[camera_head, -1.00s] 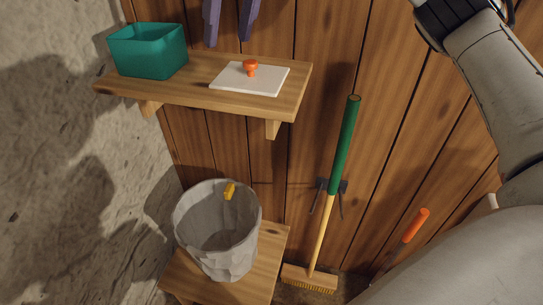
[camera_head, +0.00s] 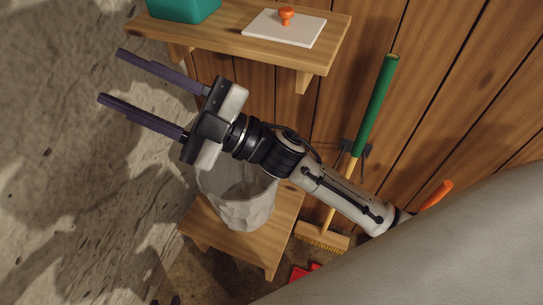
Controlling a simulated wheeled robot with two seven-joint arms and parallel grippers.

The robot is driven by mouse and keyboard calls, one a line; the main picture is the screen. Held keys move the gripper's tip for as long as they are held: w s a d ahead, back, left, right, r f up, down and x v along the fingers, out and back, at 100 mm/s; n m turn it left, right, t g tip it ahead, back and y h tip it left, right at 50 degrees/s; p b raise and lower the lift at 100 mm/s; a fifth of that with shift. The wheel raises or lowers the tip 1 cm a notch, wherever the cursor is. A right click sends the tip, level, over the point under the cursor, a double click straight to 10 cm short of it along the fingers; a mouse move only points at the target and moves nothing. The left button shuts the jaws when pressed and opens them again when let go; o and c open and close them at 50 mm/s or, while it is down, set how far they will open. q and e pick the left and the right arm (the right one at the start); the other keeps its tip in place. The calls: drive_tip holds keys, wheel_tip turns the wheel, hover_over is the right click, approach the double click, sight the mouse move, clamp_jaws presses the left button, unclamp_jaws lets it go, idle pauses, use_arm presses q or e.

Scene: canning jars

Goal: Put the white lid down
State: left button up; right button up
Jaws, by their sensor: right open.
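A flat white lid (camera_head: 262,27) with an orange knob (camera_head: 286,15) on top lies on the wooden wall shelf (camera_head: 225,43). My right gripper (camera_head: 110,76) reaches in from the right and points left, below and left of the lid in the picture. Its two dark fingers are wide apart with nothing between them. It is apart from the lid. Two small dark tips at the bottom edge look like my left gripper (camera_head: 166,300); the rest of it is cut off, so its state is unclear.
A teal bin (camera_head: 180,10) stands on the shelf, left of the lid. A grey bucket (camera_head: 245,205) on a low wooden stand (camera_head: 255,250) is partly hidden by my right arm. A green-handled broom (camera_head: 376,105) leans at the plank wall. A rough wall lies left.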

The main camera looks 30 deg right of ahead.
drive_tip(key=d+f+m+t+h, duration=0.1)
drive_tip(key=d+f+m+h, duration=0.35)
drive_tip(key=f, duration=0.45)
drive_tip(key=d+f+m+h, duration=0.3)
drive_tip(key=f+m+h, duration=0.25)
drive_tip(key=f, duration=0.35)
drive_tip(key=d+f+m+t+h, duration=0.1)
drive_tip(key=d+f+m+h, duration=0.35)
drive_tip(key=f, duration=0.45)
drive_tip(key=s+d+f+m+g+h, duration=0.1)
drive_tip(key=s+d+f+m+g, duration=0.1)
drive_tip(key=s+f, duration=0.6)
drive_tip(key=s+d+f+m+g+h, duration=0.2)
drive_tip(key=s+f+g, duration=0.2)
drive_tip(key=s+f, duration=0.5)
drive_tip(key=shift+m+g, duration=0.3)
drive_tip(key=shift+m, duration=0.05)
drive_tip(key=shift+w+d, duration=0.1)
